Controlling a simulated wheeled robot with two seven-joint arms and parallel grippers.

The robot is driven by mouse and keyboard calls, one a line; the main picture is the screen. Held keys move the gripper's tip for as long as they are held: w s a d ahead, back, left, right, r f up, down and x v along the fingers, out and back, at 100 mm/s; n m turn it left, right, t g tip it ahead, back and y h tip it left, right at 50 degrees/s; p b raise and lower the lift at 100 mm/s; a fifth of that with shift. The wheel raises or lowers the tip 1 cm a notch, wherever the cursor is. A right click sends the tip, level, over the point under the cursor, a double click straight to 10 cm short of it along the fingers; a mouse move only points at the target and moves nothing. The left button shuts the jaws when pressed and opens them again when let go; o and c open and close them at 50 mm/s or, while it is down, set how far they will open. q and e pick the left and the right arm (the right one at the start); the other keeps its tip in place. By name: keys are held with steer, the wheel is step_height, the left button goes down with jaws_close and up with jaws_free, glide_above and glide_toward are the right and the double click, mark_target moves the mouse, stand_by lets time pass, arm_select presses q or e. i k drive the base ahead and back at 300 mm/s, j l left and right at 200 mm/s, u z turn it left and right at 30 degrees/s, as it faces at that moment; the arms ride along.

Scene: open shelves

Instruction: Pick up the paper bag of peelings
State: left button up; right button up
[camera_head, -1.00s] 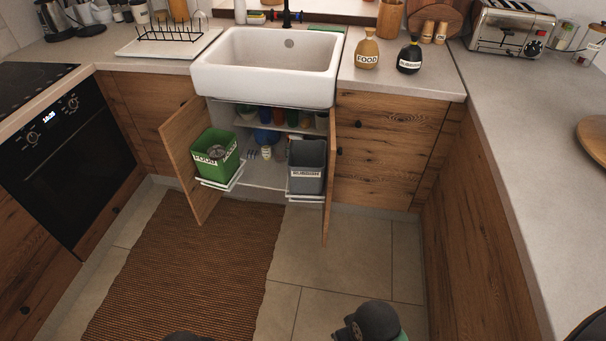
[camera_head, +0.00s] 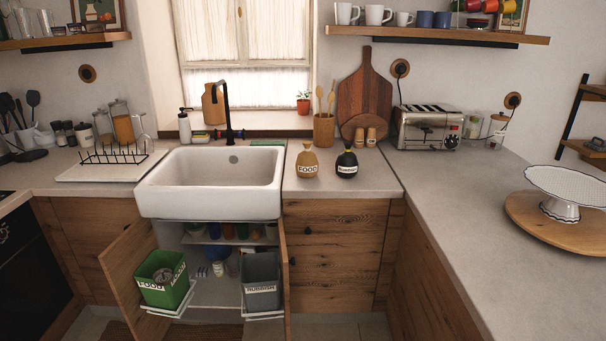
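The brown paper bag labelled FOOD (camera_head: 307,160) stands upright on the counter to the right of the sink, its neck gathered at the top. A similar black bag labelled RUBBISH (camera_head: 347,163) stands just to its right, apart from it. Below the sink, the cupboard is open. A green bin labelled FOOD (camera_head: 150,290) sits at the left door, and a grey bin labelled RUBBISH (camera_head: 262,297) sits at the right. Neither of my grippers shows in the head view.
A white sink (camera_head: 215,203) with a black tap stands left of the bags. A wooden utensil pot (camera_head: 324,130), cutting boards (camera_head: 364,85) and a toaster (camera_head: 428,127) stand behind and right. The right counter (camera_head: 445,200) is largely clear before the cake stand (camera_head: 565,190).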

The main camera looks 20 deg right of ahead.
mark_target(307, 164)
steer(key=i+j+z, duration=0.1)
steer(key=z, duration=0.35)
steer(key=i+j+z, duration=0.15)
steer(key=z, duration=0.3)
steer(key=i+j+z, duration=0.15)
steer(key=z, duration=0.3)
steer(key=j, duration=0.1)
